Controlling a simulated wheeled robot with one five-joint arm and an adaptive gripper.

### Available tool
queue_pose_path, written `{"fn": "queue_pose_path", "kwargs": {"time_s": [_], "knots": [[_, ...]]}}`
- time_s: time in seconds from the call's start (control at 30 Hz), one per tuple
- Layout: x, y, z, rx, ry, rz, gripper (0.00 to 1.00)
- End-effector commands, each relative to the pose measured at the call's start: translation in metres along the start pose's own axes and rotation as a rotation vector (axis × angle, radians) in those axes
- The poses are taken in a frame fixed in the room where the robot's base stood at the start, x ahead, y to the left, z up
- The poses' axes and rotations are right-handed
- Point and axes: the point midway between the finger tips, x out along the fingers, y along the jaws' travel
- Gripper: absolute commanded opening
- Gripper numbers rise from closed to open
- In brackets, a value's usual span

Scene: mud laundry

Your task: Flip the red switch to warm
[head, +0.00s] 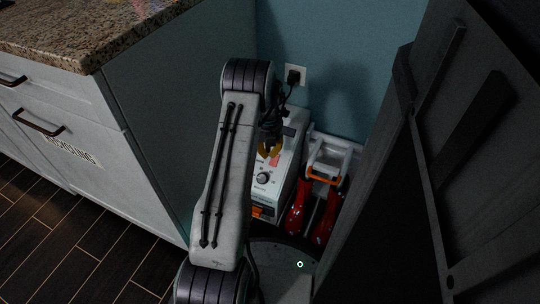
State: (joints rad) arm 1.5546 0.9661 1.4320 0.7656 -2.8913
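A white box-shaped appliance (288,180) stands on the floor in the narrow gap between the cabinet and the dark panel. Its front carries a round dark dial (263,178) and a small red patch above it, which looks like the red switch (275,161). My arm hides part of the appliance's left side. The gripper's fingers are too small and dark to show their opening, and the switch's position is unreadable.
A light cabinet (130,150) with a granite top (85,30) stands on the left. A dark panelled door (420,170) closes in on the right. A red and white object (325,185) with an orange part stands beside the appliance. A black plug sits in the wall outlet (295,75).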

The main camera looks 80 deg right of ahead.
Motion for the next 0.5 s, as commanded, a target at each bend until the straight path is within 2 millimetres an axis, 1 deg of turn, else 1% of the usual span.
{"fn": "queue_pose_path", "kwargs": {"time_s": [0.03, 0.2, 0.33, 0.5], "knots": [[-0.011, 0.000, -0.002, 0.000, -0.001, 0.000, 0.00], [-0.028, 0.000, -0.005, 0.000, -0.001, 0.000, 0.00], [-0.035, 0.000, -0.007, 0.000, 0.000, 0.000, 0.00], [-0.038, 0.000, -0.008, 0.000, 0.001, 0.000, 0.00]]}}
